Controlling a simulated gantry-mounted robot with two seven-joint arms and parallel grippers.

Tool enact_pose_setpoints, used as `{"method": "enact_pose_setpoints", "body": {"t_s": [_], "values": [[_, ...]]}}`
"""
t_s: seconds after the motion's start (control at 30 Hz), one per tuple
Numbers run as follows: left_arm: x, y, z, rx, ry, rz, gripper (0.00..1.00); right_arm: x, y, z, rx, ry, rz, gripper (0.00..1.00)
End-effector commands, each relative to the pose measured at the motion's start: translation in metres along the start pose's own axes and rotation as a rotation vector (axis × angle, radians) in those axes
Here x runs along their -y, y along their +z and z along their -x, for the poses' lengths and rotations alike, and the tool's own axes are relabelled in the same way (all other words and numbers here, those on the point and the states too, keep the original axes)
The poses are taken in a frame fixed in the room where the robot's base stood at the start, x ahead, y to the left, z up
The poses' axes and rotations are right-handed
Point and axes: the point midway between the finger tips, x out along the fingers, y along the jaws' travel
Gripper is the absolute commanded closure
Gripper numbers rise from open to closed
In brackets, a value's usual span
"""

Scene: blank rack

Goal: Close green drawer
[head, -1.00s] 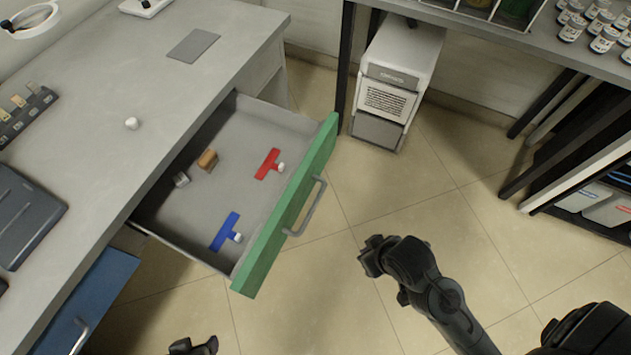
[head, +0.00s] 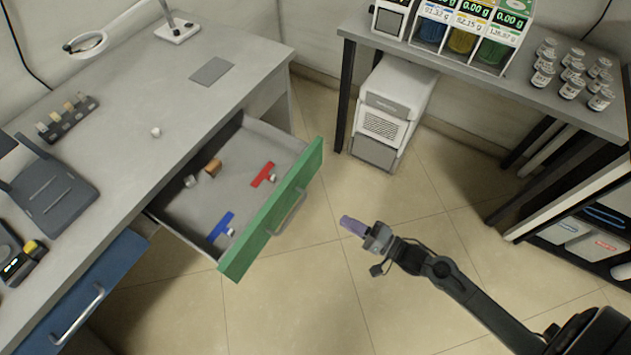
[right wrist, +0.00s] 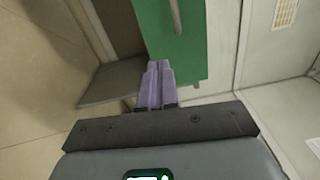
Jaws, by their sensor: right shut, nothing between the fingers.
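The green drawer (head: 268,222) is pulled out of the grey desk, with its green front and grey handle (head: 289,211) facing right. Inside lie a red piece (head: 262,174), a blue piece (head: 220,226), a brown block (head: 213,167) and small pale bits. My right gripper (head: 347,222) is shut and empty, to the right of the drawer front and apart from it in the head view. In the right wrist view its purple fingertips (right wrist: 156,84) are together, and the green front (right wrist: 180,45) shows beyond them. My left gripper is not in view.
A blue drawer (head: 85,297) sits at the desk's lower left. The desk top (head: 170,90) holds a lamp, a small rack and dark devices. A white machine (head: 395,110) stands on the floor under the back table (head: 450,60). The floor right of the drawer is clear.

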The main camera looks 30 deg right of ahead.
Motion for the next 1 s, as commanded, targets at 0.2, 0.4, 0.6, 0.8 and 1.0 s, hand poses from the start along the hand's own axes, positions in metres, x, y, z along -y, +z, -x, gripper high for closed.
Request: {"method": "enact_pose_setpoints", "body": {"t_s": [0.2, 0.4, 0.6, 0.8, 1.0], "values": [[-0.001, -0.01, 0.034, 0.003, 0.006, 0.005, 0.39, 0.034, -0.028, 0.001, 0.0, 0.035, 0.057, 1.0], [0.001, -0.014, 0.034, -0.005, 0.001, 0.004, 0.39, 0.039, -0.03, -0.01, 0.003, 0.03, 0.065, 1.0], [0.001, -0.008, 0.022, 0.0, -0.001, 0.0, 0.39, 0.036, -0.03, -0.037, 0.002, 0.027, 0.066, 1.0], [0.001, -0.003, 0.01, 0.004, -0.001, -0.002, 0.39, 0.035, -0.03, -0.074, 0.002, 0.028, 0.066, 1.0], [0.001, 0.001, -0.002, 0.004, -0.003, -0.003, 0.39, 0.034, -0.03, -0.108, 0.002, 0.029, 0.067, 1.0]]}}
